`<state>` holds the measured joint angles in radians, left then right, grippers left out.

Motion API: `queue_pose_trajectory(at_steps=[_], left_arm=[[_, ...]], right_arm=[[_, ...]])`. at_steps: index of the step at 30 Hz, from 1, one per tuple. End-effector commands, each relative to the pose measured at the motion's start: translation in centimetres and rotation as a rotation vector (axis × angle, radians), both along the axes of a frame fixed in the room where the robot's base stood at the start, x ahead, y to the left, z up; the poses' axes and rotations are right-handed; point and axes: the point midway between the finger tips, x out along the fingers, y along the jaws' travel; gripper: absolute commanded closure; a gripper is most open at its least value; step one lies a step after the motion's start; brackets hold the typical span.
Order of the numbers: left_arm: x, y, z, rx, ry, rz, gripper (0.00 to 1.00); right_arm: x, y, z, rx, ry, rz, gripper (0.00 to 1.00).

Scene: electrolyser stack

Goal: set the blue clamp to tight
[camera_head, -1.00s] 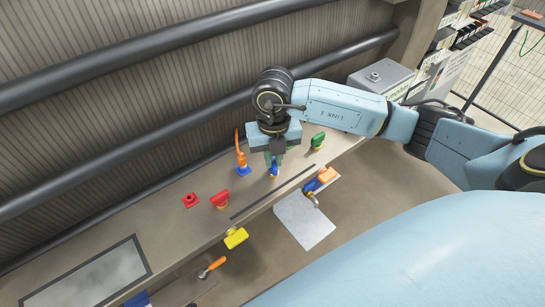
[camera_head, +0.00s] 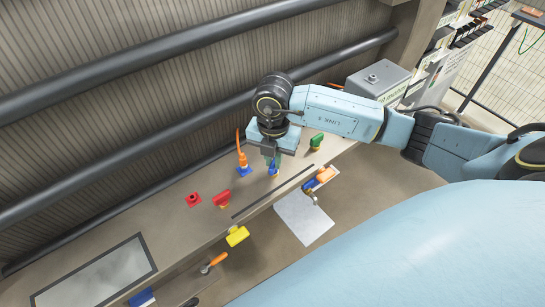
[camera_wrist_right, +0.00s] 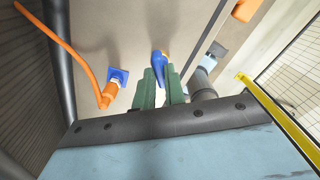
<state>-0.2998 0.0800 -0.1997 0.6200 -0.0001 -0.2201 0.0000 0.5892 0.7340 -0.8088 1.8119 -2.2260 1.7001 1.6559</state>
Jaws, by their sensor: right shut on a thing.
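The blue clamp (camera_head: 274,170) stands on the beige bench top, mostly covered by my right gripper in the head view. In the right wrist view the blue clamp (camera_wrist_right: 160,65) shows between the green fingers of my right gripper (camera_wrist_right: 161,82). The fingers are shut on it from above. How far the clamp is turned cannot be told. My right gripper also shows in the head view (camera_head: 272,160), pointing down at the bench. My left gripper is not in view.
An orange lever on a blue base (camera_head: 243,168) stands left of the clamp, with a red clamp (camera_head: 222,198) and red fitting (camera_head: 193,199) further left. A green clamp (camera_head: 317,141) stands to the right. A yellow block (camera_head: 237,236) is at the front edge.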

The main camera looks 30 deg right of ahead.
Motion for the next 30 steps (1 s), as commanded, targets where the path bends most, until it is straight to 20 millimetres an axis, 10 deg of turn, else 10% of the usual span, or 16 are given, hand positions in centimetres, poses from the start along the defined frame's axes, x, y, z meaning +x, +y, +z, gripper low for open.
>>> queue_pose_trajectory(at_steps=[30], left_arm=[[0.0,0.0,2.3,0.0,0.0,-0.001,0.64]], right_arm=[[0.0,0.0,0.0,-0.001,0.001,-0.401,1.0]])
